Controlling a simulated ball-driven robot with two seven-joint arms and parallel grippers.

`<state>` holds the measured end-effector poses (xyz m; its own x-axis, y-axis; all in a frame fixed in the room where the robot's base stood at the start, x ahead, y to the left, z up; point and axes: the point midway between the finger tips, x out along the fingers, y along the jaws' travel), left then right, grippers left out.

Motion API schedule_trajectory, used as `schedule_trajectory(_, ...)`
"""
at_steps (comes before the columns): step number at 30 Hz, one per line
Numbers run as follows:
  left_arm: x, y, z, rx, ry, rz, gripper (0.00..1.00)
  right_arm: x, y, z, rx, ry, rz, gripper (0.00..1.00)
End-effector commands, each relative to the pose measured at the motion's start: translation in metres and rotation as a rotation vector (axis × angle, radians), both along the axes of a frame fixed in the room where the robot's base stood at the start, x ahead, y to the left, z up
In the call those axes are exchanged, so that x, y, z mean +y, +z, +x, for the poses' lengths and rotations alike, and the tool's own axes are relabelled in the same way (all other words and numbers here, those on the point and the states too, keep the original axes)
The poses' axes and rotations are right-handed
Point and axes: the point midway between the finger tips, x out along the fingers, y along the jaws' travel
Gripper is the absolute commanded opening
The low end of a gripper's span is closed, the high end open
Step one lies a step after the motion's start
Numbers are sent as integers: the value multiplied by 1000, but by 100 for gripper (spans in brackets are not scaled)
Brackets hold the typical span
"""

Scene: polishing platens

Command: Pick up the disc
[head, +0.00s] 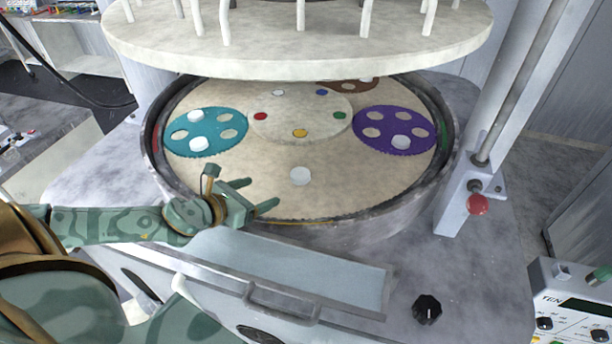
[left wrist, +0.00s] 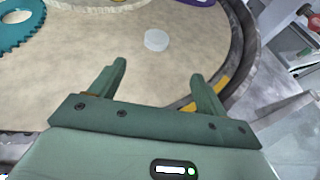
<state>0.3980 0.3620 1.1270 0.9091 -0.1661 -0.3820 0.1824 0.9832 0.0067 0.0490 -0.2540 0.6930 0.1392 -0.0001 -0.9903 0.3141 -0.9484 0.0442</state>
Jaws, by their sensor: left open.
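A small white disc (head: 300,176) lies flat on the bare beige lower platen (head: 260,180), near its front. In the left wrist view the disc (left wrist: 156,40) is ahead of the fingertips and roughly between their lines, apart from both. My left gripper (head: 258,194) is open and empty, over the platen's front left edge, to the left of and nearer than the disc. It also shows in the left wrist view (left wrist: 158,75). Other white discs sit in the holes of the teal carrier (head: 206,120) and the purple carrier (head: 385,121). My right gripper is not in view.
A large upper platen (head: 300,45) hangs over the back of the lower one. A raised rim (head: 440,180) rings the lower platen. A pale tray with a handle (head: 290,275) lies in front. A post with a red button (head: 478,204) stands at right.

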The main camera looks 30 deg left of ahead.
Motion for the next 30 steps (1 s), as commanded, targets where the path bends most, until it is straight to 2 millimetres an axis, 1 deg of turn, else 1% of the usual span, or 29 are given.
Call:
schedule_trajectory(1,-1,-1,10,-6,3,-3,76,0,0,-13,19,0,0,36)
schedule_trajectory(3,-4,-4,23,-7,2,-5,76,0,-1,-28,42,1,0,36)
schedule_trajectory(6,-7,-12,42,-7,4,-6,76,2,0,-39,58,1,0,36)
schedule_trajectory(8,-9,-18,54,-5,5,-8,76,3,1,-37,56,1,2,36)
schedule_trajectory(10,-12,-24,68,-5,4,-6,76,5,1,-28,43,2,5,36)
schedule_trajectory(12,-14,-30,79,-3,4,-7,76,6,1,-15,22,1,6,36)
schedule_trajectory(15,-16,-35,89,-2,3,-6,76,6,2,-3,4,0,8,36)
schedule_trajectory(20,-17,-40,101,-1,4,-6,76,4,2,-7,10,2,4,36)
schedule_trajectory(25,-18,-52,127,-3,5,-7,76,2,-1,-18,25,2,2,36)
schedule_trajectory(27,-20,-56,135,-2,4,-7,76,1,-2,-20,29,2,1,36)
schedule_trajectory(30,-21,-58,140,-1,3,-5,76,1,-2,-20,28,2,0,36)
